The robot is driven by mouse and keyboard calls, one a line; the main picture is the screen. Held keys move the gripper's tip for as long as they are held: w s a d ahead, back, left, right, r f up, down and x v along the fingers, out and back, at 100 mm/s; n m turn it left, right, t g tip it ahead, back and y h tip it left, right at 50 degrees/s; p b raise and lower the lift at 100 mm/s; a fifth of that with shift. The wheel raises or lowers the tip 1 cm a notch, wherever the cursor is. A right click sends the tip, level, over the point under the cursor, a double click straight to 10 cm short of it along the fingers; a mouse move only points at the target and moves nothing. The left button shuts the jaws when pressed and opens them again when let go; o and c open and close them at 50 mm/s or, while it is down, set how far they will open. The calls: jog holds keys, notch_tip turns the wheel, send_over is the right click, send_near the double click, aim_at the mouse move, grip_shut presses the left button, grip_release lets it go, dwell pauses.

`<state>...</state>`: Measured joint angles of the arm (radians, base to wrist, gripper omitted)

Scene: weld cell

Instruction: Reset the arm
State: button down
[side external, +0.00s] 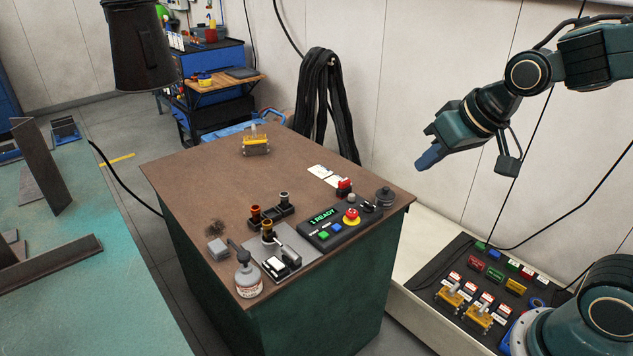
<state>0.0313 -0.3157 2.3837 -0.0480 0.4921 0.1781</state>
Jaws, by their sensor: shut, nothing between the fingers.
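My gripper (428,158) is at the upper right of the side external view. It hangs in the air to the right of the brown-topped bench (200,165), above the level of its top. Its blue fingertips point down and to the left, are closed together and hold nothing. My arm reaches in from the right edge, and its forearm is raised. The gripper touches nothing that I can see.
A low board (470,290) with coloured labels lies beside my base. Black cables (325,105) hang on the wall. A green table (90,290) stands left.

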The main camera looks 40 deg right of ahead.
jog(key=s+r+n+g, duration=0.1)
jog(key=s+n, duration=0.1)
jog(key=s, duration=1.1)
jog(key=shift+s+r, duration=0.25)
jog(key=shift+r, duration=0.1)
jog(key=shift+d, duration=0.1)
